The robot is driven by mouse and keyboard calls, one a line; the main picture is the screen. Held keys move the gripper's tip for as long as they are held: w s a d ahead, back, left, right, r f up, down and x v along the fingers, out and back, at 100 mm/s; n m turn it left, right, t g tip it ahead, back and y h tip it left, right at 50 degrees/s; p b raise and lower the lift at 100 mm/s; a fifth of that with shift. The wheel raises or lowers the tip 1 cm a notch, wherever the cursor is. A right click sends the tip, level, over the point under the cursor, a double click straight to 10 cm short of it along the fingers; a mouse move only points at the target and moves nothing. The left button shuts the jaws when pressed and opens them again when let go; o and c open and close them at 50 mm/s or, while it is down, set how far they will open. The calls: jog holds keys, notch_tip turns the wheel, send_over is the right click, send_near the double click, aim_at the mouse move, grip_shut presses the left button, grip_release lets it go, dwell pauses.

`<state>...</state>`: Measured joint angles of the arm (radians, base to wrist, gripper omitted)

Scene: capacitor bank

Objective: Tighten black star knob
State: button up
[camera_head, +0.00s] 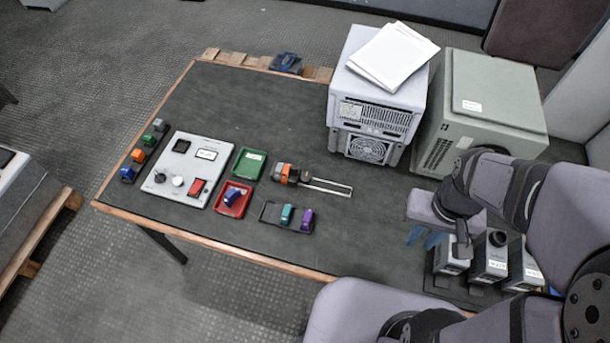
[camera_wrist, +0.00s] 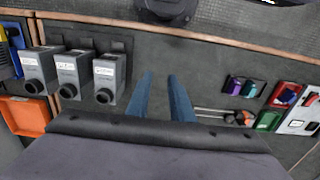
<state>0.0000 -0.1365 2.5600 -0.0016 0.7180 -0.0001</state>
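Three grey box units with white labels stand in a row at the right of the table; the middle unit (camera_head: 490,263) has a black round knob (camera_head: 497,238) on top. In the wrist view the three units show at the left, each with a black round end, such as the nearest one (camera_wrist: 104,96). I cannot make out a star shape on any of them. My gripper (camera_head: 425,238) has two blue fingers, apart and empty. In the wrist view the gripper (camera_wrist: 161,76) is over bare table, right of the units.
A white panel (camera_head: 183,165) with a small black knob, green tray (camera_head: 249,163), red tray (camera_head: 232,205) and orange-black tool (camera_head: 293,174) lie left of centre. A grey fan unit (camera_head: 375,110) and a green-grey cabinet (camera_head: 485,100) stand at the back.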

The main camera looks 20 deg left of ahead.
jog(key=o, duration=0.4)
jog(key=shift+o, duration=0.5)
jog(key=shift+w+a, duration=0.1)
jog(key=shift+w, duration=0.1)
jog(key=w+a+f+m, duration=0.1)
jog(key=w+a+m, duration=0.5)
jog(key=w+a, duration=0.6)
jog(key=w+a+f+m, duration=0.3)
jog(key=a+f, duration=0.1)
jog(key=a, duration=0.4)
jog(key=w+a+f+m+y, duration=0.1)
jog(key=w+a+f+m, duration=0.2)
jog(key=a, duration=0.6)
jog(key=shift+w+a+f+g, duration=0.15)
jog(key=shift+w+f+g, duration=0.15)
jog(key=shift+w+f, duration=0.4)
